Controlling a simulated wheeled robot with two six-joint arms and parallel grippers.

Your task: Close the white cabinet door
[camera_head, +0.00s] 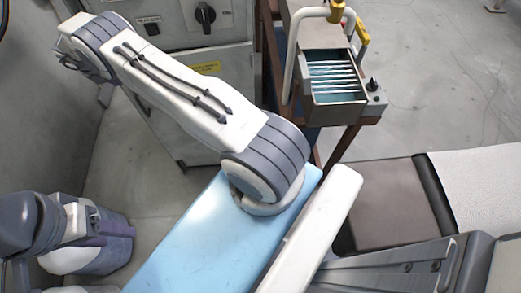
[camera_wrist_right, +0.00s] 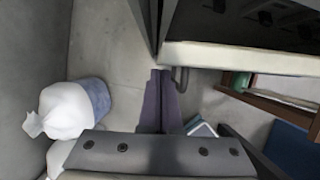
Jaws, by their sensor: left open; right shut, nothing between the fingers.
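The white cabinet (camera_head: 225,85) stands behind my right arm, with a yellow label on its front. My arm hides much of the door, and I cannot tell how far it stands from the frame. In the right wrist view the pale edge of the cabinet front (camera_wrist_right: 240,57) runs across the upper right, with a dark handle (camera_wrist_right: 180,78) below it. My right gripper (camera_wrist_right: 160,76) is shut and empty, its fingertips just left of this handle; contact is unclear. In the head view it is at the upper left (camera_head: 82,66). My left gripper (camera_head: 98,222) is open at the lower left, away from the cabinet.
A wall runs along the left. A white bag (camera_wrist_right: 66,110) with a bluish container lies on the floor. A metal machine (camera_head: 333,75) with slats stands on a brown frame right of the cabinet. A dark mat-like surface (camera_head: 385,205) is at the right. Grey floor (camera_head: 130,160) shows between.

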